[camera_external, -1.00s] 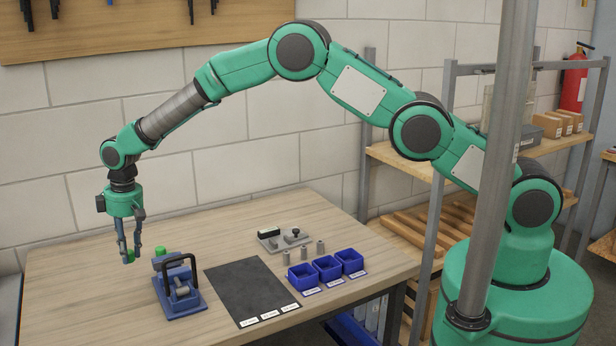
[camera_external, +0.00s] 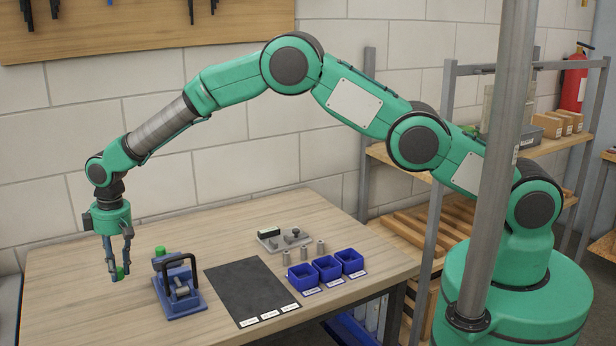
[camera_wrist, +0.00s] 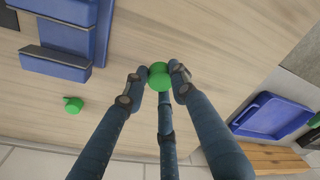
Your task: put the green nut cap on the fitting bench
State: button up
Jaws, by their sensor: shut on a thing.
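My gripper (camera_external: 119,275) is at the left end of the wooden fitting bench (camera_external: 110,315), pointing down, with its fingers shut on a green nut cap (camera_external: 121,271). The held cap (camera_wrist: 159,76) shows between the fingertips in the wrist view. It is low over the bench top; I cannot tell whether it touches. A second green cap (camera_external: 160,251) is behind the blue clamp fixture (camera_external: 180,304). In the wrist view that second cap (camera_wrist: 73,104) lies on the wood, apart from my fingers.
The blue fixture stands just right of my gripper. Further right are a black mat (camera_external: 248,288), several grey metal fittings, a grey plate with parts (camera_external: 270,243) and three blue bins (camera_external: 326,268). Bare wood lies around my gripper.

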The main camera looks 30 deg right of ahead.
aim_at(118, 270)
jog(key=shift+f, duration=1.75)
jog(key=shift+f, duration=1.85)
jog(key=shift+f, duration=0.15)
jog(key=o, duration=0.8)
jog(key=shift+c, duration=0.2)
jog(key=shift+r, duration=0.2)
jog(key=shift+s+d+r, duration=0.1)
jog(key=shift+d+r, duration=0.1)
jog(key=shift+r, duration=1.75)
jog(key=shift+s+d+r, duration=0.1)
jog(key=shift+d+r, duration=0.05)
jog(key=shift+r, duration=1.85)
jog(key=shift+s+d+r, duration=0.1)
jog(key=shift+d+r, duration=0.1)
jog(key=shift+r, duration=1.75)
